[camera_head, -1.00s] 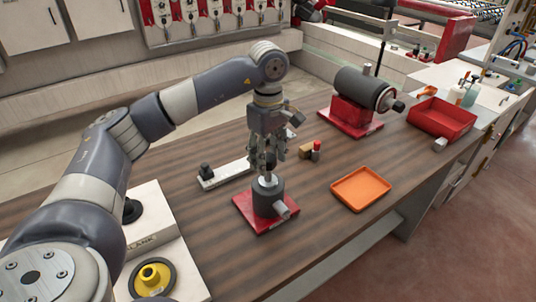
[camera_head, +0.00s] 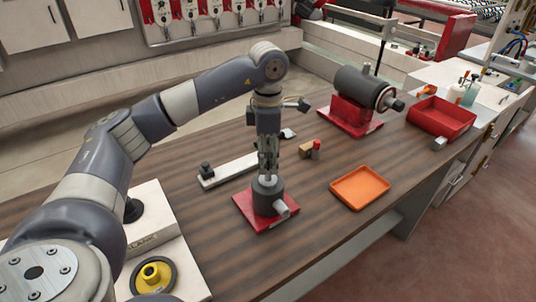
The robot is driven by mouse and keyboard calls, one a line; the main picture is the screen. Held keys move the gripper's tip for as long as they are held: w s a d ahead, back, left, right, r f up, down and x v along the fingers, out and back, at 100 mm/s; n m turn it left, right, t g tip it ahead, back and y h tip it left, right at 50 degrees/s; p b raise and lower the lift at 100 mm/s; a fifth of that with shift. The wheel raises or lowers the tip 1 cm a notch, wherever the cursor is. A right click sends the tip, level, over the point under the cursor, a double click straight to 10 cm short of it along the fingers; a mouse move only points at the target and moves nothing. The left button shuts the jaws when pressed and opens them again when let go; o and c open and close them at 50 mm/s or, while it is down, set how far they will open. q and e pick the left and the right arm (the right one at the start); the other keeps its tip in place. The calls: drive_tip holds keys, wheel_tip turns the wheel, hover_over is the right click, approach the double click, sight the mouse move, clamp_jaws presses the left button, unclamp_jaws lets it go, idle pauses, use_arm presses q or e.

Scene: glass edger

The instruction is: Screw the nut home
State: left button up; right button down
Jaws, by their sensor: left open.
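A dark grey cylindrical housing (camera_head: 268,200) stands on a red base plate (camera_head: 244,207) on the wooden bench. A pale metal piece (camera_head: 267,181) is on its top and a short grey stub (camera_head: 282,209) sticks out of its side. My left gripper (camera_head: 268,172) points straight down right over the top of the housing, with its fingers around or just above the upright spindle there; I cannot tell which. It is open and seen nearly edge-on. I cannot make out the nut for sure, as the fingers cover the spot. My right gripper is not in view.
An orange tray (camera_head: 360,188) lies right of the housing. A small tan block with a red-topped piece (camera_head: 311,149) and a pale bar (camera_head: 229,170) lie behind. A grinder-like motor (camera_head: 360,88) and red bin (camera_head: 441,118) stand farther back. A yellow-hubbed wheel (camera_head: 152,275) is front left.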

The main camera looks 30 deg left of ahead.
use_arm(q)
drive_tip(key=c, duration=1)
drive_tip(key=shift+m, duration=1.1)
drive_tip(key=shift+c, duration=0.3)
drive_tip(key=m+b, duration=0.1)
drive_tip(key=m, duration=0.4)
drive_tip(key=shift+f, duration=0.1)
drive_tip(key=m+b, duration=0.1)
drive_tip(key=m, duration=1.3)
drive_tip(key=shift+b, duration=0.35)
drive_tip(key=m, duration=0.6)
